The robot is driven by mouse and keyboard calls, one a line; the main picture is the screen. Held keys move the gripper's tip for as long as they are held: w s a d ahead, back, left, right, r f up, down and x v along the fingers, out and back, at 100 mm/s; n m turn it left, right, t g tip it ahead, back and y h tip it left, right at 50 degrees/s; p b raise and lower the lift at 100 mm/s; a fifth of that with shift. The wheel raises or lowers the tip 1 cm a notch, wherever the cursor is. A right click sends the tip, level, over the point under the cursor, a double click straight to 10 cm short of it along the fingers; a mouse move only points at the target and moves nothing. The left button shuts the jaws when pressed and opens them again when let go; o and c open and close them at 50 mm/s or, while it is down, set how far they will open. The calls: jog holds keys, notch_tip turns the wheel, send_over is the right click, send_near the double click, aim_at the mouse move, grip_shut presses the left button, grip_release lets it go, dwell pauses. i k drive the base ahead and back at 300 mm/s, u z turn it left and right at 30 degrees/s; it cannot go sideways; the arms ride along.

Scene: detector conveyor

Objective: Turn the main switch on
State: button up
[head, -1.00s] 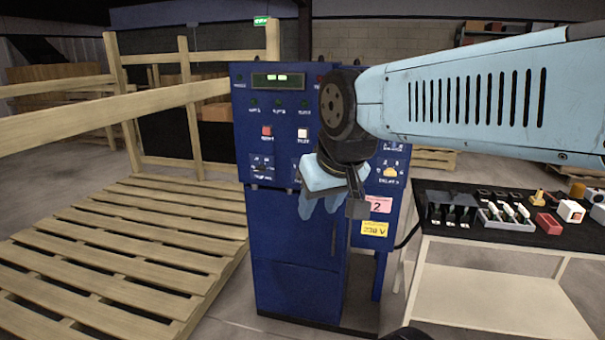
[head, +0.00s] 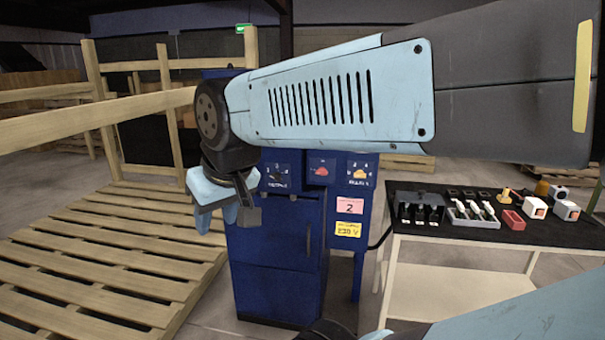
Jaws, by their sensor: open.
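A blue control cabinet (head: 268,255) stands in the middle of the head view. A row of rotary switches shows on its front: a black knob (head: 277,177) at the left, a red knob (head: 321,170) in the middle and a yellow-orange knob (head: 360,177) at the right. Their labels are too small to read, so I cannot tell which one is the main switch. My gripper (head: 226,214) is open and empty, pointing down at the cabinet's left edge, left of the knobs. My arm hides most of the cabinet's upper panel.
Wooden pallets (head: 115,250) and a wooden frame (head: 100,118) fill the left side. Grey floor shows around the cabinet.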

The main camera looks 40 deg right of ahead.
aim_at(321, 171)
jog(key=z, duration=0.1)
jog(key=k, duration=1.05)
jog(key=z, duration=1.6)
jog(key=i, duration=1.45)
